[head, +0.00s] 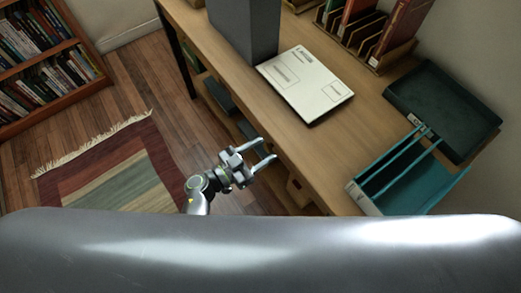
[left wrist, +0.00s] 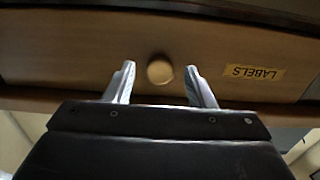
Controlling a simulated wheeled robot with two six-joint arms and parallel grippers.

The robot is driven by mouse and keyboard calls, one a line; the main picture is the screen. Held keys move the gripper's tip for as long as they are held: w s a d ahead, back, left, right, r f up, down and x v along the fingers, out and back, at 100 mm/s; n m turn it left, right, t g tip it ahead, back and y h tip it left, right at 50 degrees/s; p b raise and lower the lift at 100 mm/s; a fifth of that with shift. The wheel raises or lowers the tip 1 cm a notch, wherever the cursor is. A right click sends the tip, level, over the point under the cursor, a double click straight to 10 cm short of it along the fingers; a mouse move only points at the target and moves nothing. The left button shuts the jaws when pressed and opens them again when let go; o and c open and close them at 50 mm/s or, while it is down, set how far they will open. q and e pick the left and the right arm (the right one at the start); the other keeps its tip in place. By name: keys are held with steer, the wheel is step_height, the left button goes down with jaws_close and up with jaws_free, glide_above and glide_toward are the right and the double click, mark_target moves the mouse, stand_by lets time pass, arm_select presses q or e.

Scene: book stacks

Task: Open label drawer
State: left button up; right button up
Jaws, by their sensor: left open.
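The label drawer (left wrist: 90,50) fills much of the left wrist view as a wooden front. It has a round knob (left wrist: 160,70) and a yellow tag (left wrist: 254,73) reading LABELS, upside down there. The drawer looks shut. My left gripper (head: 268,149) is open and empty beside the front edge of the wooden desk (head: 340,165). In the left wrist view the knob appears between its two fingertips; I cannot tell whether they reach around it, but neither visibly touches it. My right gripper is not in view.
On the desk are a white envelope (head: 306,84), a grey box (head: 246,25), a teal file holder (head: 410,180), a dark closed book or case (head: 444,105) and a book rack (head: 372,40). A rug (head: 125,185) lies on the floor; a bookcase (head: 40,60) stands far left.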

arm_select(q)
steer(key=shift+d, duration=0.15)
steer(key=shift+c, duration=0.2)
jaws_close()
